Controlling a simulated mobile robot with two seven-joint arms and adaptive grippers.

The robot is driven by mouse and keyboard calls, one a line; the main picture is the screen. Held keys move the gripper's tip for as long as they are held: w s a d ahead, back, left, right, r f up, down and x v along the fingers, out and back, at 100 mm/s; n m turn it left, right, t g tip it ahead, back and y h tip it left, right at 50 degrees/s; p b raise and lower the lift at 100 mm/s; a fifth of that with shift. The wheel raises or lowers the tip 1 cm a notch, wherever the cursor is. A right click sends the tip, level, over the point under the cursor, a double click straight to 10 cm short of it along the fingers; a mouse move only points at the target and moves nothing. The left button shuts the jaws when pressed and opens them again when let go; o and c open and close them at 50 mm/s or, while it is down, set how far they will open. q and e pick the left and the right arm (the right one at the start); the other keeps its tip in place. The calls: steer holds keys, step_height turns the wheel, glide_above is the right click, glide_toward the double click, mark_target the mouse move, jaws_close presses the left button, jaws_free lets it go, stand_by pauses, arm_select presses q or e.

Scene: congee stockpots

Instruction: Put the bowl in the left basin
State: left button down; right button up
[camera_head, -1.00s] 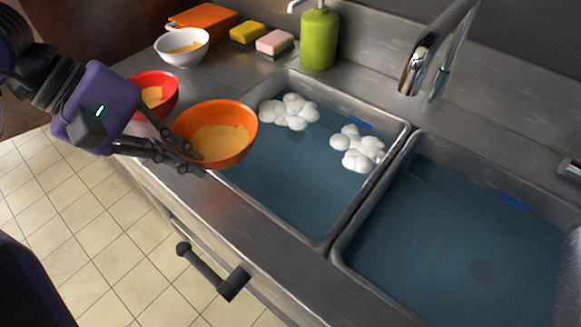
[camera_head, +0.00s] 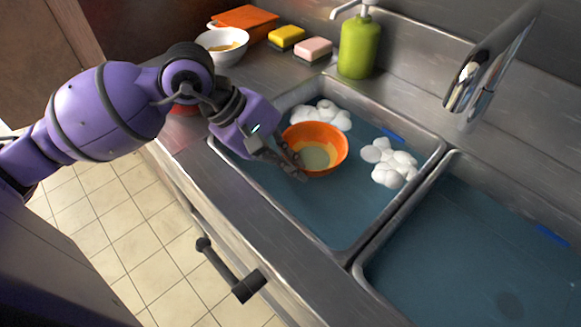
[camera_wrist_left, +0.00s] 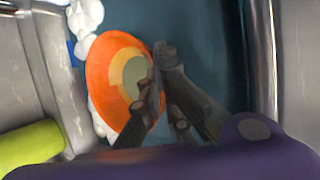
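The orange bowl (camera_head: 328,137) is inside the outline of the left basin (camera_head: 350,245), at its upper left part, close to white foam. Whether it touches the water cannot be told. Pale yellowish contents show inside it. My left gripper (camera_head: 291,162) is at the bowl's near left rim, its fingers closed on the rim. In the left wrist view the bowl (camera_wrist_left: 105,75) shows beside the fingertips (camera_wrist_left: 160,72), which cover part of its edge. My right gripper is not in view.
White foam (camera_head: 390,162) floats in the left basin. The right basin (camera_head: 460,260) holds water. A faucet (camera_head: 480,75), green soap bottle (camera_head: 358,45), yellow sponge (camera_head: 286,36), pink sponge (camera_head: 313,48) and white bowl (camera_head: 222,45) stand behind. A red bowl (camera_head: 185,109) is mostly hidden by my arm.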

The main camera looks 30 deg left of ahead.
arm_select(q)
step_height(320, 180, down, 2)
steer(key=shift+f, duration=0.1)
steer(key=shift+f+b, duration=0.6)
steer(key=shift+b, duration=0.1)
steer(key=c, duration=2)
jaws_free()
steer(key=shift+r, duration=0.1)
